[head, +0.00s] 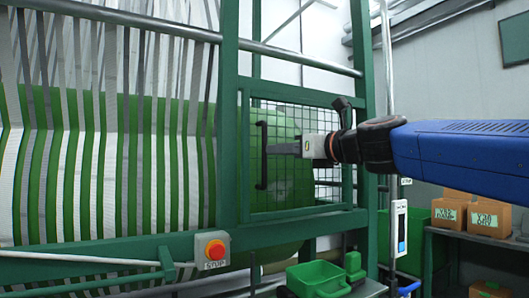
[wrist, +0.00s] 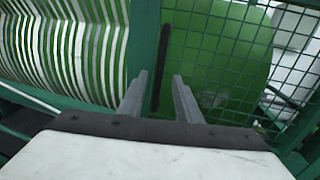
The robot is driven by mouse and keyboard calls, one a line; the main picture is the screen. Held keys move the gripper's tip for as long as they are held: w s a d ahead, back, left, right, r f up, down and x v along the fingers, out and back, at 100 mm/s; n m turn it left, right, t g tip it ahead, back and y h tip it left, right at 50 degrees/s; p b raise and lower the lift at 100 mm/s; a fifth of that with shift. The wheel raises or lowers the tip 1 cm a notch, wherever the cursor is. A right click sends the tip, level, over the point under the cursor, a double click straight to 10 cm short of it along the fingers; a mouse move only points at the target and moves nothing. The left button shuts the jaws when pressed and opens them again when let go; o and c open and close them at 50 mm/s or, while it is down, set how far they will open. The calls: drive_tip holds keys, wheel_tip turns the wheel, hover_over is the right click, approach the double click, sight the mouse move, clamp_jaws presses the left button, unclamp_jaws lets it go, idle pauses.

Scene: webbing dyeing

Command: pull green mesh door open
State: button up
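The green mesh door (head: 300,213) is a green frame with dark wire mesh in the middle of the head view, and it looks shut. Its mesh (wrist: 228,55) fills the right of the wrist view. A black vertical bar handle (head: 262,172) is on the door's left side; it also shows in the wrist view (wrist: 164,58). My gripper (head: 271,149) reaches in from the right, its tips close to the handle. In the wrist view, its two grey fingers (wrist: 160,77) are apart, with the handle showing between them. I cannot tell whether they touch it.
White and grey webbing strips (head: 95,140) run over a green drum at the left. A red stop button (head: 215,249) is on the frame's lower beam. A green bin (head: 318,278) stands below the door. Cardboard boxes (head: 490,219) sit on a shelf at the right.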

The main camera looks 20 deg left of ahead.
drive_tip(key=x, duration=0.7)
drive_tip(key=shift+w+a, duration=0.15)
drive_tip(key=shift+a, duration=0.1)
clamp_jaws()
